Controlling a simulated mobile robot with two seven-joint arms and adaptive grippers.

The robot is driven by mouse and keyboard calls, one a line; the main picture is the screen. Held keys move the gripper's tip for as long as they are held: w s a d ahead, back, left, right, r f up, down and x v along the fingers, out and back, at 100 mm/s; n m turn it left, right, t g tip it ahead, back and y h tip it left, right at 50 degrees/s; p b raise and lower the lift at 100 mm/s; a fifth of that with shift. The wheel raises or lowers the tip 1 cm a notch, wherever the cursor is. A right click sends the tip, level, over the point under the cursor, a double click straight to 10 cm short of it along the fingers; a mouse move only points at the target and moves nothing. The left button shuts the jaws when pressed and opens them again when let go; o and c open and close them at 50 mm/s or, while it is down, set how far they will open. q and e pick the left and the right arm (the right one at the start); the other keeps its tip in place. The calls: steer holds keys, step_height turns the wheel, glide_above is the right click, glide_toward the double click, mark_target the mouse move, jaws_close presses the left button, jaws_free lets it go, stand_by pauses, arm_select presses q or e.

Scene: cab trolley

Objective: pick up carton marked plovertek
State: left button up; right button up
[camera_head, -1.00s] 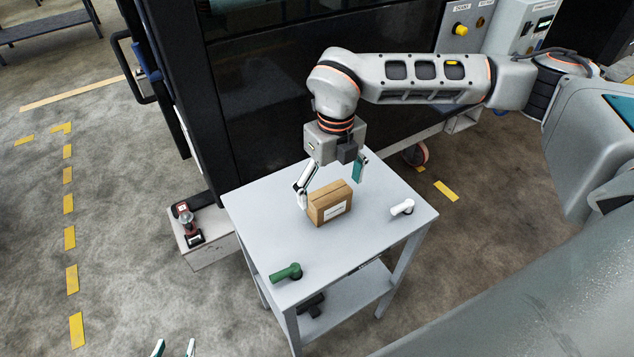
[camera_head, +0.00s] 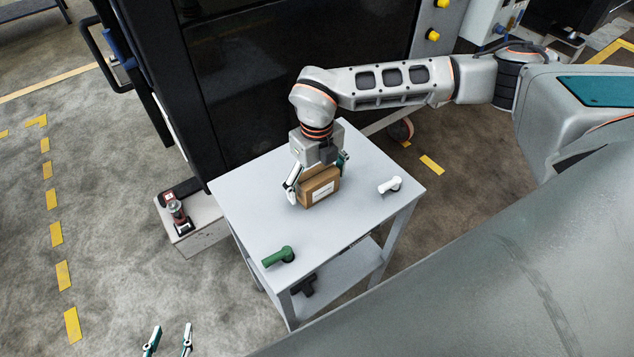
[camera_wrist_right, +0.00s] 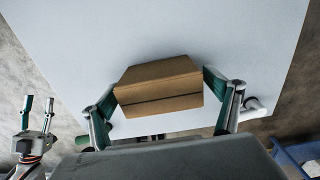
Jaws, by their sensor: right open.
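A brown carton (camera_head: 321,189) with a white label stands on the grey trolley top (camera_head: 343,237); the label's print is too small to read. My right gripper (camera_head: 317,180) is open, pointing down over the carton with one finger on each side. In the right wrist view the carton (camera_wrist_right: 160,88) lies between the two fingers (camera_wrist_right: 160,103); I cannot tell whether they touch it. My left gripper (camera_head: 167,340) shows only its two fingertips, apart and empty, at the bottom edge of the head view, away from the trolley.
A green handled item (camera_head: 279,256) lies at the trolley's front left, and a white one (camera_head: 389,185) on the right. A dark object (camera_head: 303,286) is on the lower shelf. A large dark machine (camera_head: 270,75) stands close behind. A low grey box (camera_head: 190,227) is left of the trolley.

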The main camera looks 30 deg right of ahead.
steer(key=c, duration=1.7)
steer(key=shift+r, duration=0.1)
steer(key=shift+c, duration=0.3)
steer(key=shift+w+r, duration=0.1)
